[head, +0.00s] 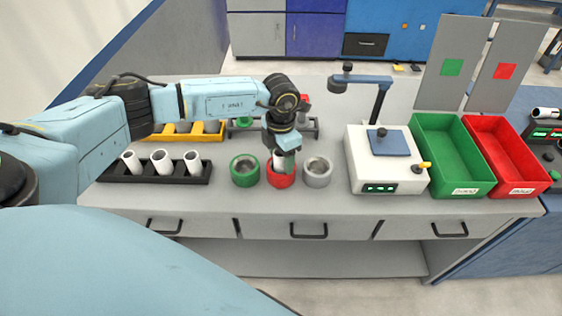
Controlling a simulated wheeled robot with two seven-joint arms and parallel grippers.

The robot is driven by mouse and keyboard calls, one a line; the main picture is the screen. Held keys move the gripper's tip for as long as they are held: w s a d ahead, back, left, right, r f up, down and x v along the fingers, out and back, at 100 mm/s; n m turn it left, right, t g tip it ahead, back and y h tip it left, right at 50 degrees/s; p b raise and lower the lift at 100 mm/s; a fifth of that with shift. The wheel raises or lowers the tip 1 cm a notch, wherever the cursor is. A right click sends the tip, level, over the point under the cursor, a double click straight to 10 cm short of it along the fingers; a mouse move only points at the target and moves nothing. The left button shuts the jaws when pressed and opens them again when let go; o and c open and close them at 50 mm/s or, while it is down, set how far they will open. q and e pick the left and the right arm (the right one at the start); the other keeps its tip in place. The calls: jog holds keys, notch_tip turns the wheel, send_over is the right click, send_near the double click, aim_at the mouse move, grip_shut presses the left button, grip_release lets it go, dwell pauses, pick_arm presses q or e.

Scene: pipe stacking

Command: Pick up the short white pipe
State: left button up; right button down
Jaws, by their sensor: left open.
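A white pipe (279,157) shows partly at the red ring-shaped holder (281,181) on the grey workbench. My left gripper (285,163) points down over the red holder, with its fingers around or beside this pipe; I cannot tell which. It is open, and it hides much of the pipe. Three more white pipes stand upright in the black rack (153,179) at the left: a left one (131,160), a middle one (161,161) and a right one (193,161). My right gripper is not in view.
A green holder (245,171) and a grey holder (317,172) flank the red one closely. A white device (384,178) with a raised arm stands right of them, then a green bin (452,185) and a red bin (520,180). A yellow rack (207,135) sits behind.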

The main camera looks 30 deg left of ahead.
pick_arm(q)
jog(key=shift+f, duration=0.15)
jog(key=c, duration=1.1)
notch_tip(320, 180, up, 10)
jog(key=shift+r, duration=0.1)
